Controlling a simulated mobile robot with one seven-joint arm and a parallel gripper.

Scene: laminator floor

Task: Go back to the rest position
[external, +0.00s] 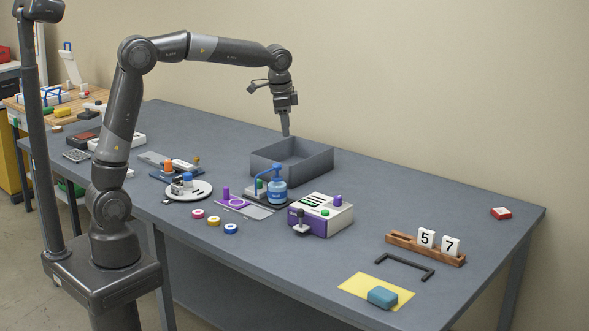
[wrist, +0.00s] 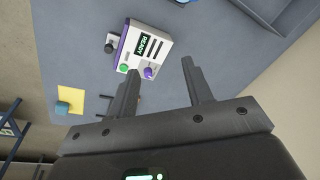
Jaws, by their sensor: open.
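My gripper (external: 286,128) hangs pointing down above the grey open box (external: 262,166) at the back of the table, clear of it. In the wrist view my gripper (wrist: 160,80) shows two dark fingers spread apart with nothing between them. My arm reaches out to the right from its base, raised well above the table. The inside floor of the box is only partly visible, and I see nothing in it.
The grey table (external: 420,210) holds a purple and white machine (external: 322,215), a blue bottle (external: 277,190), coloured rolls (external: 214,221), a wooden rack (external: 425,249) with number tiles, a black handle (external: 405,265), a yellow sheet (external: 352,285) with a blue block (external: 382,296), and a red-white item (external: 501,213).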

